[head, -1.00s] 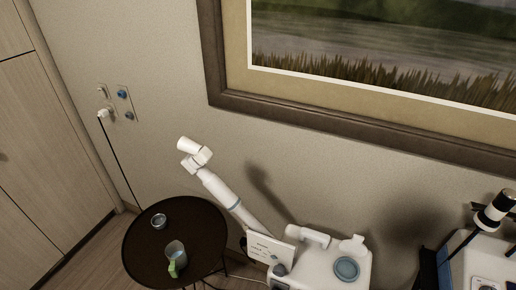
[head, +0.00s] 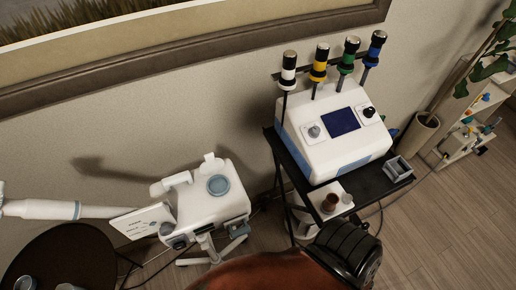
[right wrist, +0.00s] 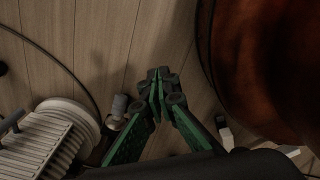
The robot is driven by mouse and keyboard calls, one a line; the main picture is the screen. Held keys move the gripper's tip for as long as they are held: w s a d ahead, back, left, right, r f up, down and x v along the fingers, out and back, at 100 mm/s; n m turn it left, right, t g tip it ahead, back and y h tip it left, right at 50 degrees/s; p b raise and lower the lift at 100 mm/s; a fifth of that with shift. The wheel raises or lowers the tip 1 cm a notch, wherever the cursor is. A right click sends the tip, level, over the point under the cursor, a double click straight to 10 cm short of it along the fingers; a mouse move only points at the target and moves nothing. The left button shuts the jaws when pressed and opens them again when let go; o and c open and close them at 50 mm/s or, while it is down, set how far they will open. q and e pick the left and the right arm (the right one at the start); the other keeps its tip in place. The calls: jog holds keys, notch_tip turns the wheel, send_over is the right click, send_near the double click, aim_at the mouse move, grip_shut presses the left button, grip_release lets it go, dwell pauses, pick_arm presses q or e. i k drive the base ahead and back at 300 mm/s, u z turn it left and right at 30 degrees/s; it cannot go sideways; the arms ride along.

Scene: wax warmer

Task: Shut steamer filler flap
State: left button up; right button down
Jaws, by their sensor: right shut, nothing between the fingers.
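The white facial steamer (head: 237,202) stands against the wall in the head view, left of the trolley. Its long arm reaches out to the left. A round blue-grey filler opening (head: 218,185) shows on its top. Behind it a small white flap (head: 210,161) appears to stand upright, open. My right gripper (right wrist: 158,78) shows in the right wrist view, its green fingers shut and empty above the wood floor. It is apart from anything I can identify as the flap. My left gripper is not in view.
A black trolley (head: 383,181) carries a white machine (head: 320,140) with several coloured handpieces. A dark round table (head: 75,250) is at lower left. Brown upholstery (head: 265,273) lies in front; brown upholstery (right wrist: 265,70) also fills the wrist view's right. A white ribbed object (right wrist: 45,145) is at left there.

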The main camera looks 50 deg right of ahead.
aim_at(212, 166)
jog(key=u, duration=1.75)
jog(key=k, duration=2.55)
jog(key=z, duration=1)
jog(key=i, duration=1)
jog(key=z, duration=0.05)
